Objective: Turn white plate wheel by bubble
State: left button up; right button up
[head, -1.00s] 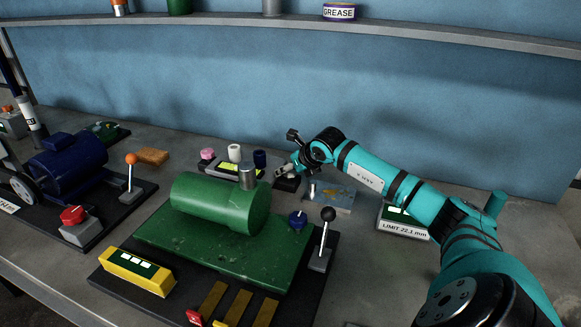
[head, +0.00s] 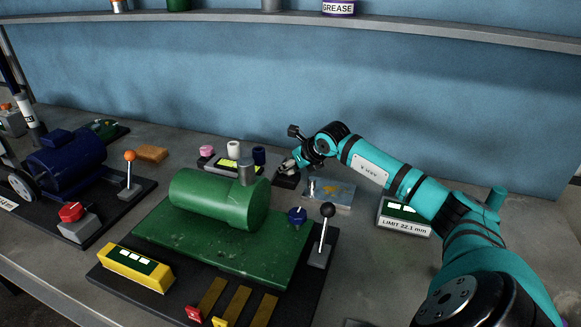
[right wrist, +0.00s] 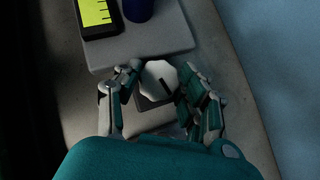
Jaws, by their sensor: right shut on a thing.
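A white faceted wheel (right wrist: 160,80) with a dark mark on its face shows between the fingers of my right gripper (right wrist: 160,86) in the right wrist view. The fingers are shut on its two sides. The wheel sits above a small dark and grey base (right wrist: 150,116). In the head view my right gripper (head: 285,168) is low over a small dark block (head: 287,182), and it hides the wheel there. A yellow-green display (head: 221,164), perhaps the bubble, lies left of it; the display also shows in the right wrist view (right wrist: 95,14). My left gripper is in neither view.
Pink (head: 206,151), white (head: 234,149) and blue (head: 259,155) knobs stand by the display. A green motor (head: 215,200) is in front of my gripper. A plate (head: 333,196), a black-ball lever (head: 326,225) and a LIMIT display (head: 404,216) are to its right.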

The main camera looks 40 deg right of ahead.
jog(key=shift+d+n+y+b, duration=0.15)
jog(key=shift+n+y+b, duration=0.55)
jog(key=shift+n, duration=0.3)
jog(key=shift+d+n+g+y+b, duration=0.1)
jog(key=shift+n+g+y+b, duration=0.35)
jog(key=shift+n+y, duration=0.8)
jog(key=shift+n, duration=0.35)
jog(key=o, duration=1.2)
jog(key=shift+r, duration=0.1)
jog(key=shift+v, duration=5.95)
